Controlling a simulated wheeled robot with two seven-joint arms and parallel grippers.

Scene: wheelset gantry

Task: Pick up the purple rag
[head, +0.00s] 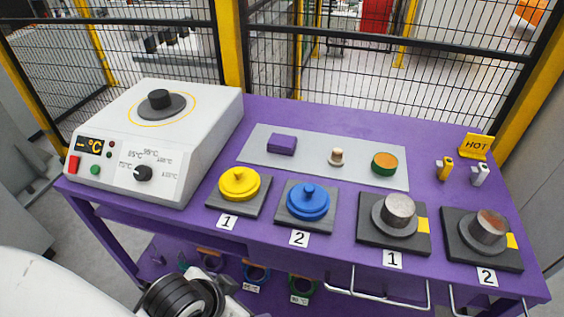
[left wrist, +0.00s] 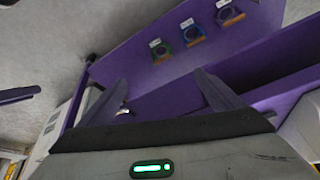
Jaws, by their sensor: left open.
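The purple rag (head: 282,144) is a small folded block. It lies at the left end of the grey mat (head: 340,177) on the purple table in the head view. In the left wrist view my left gripper (left wrist: 160,96) is open, with its two fingers spread and nothing between them. It is low, by the table's front and lower shelf, well apart from the rag, which that view does not show. In the head view only part of my left arm shows at the bottom edge. My right gripper is in neither view.
A wooden-topped stamp (head: 337,157) and a green-orange round tin (head: 384,163) share the mat. A white heater (head: 165,140) stands left. Yellow (head: 239,184) and blue (head: 308,202) lidded pieces and two metal cylinders line the front. Metal handles (head: 375,290) jut from the front edge.

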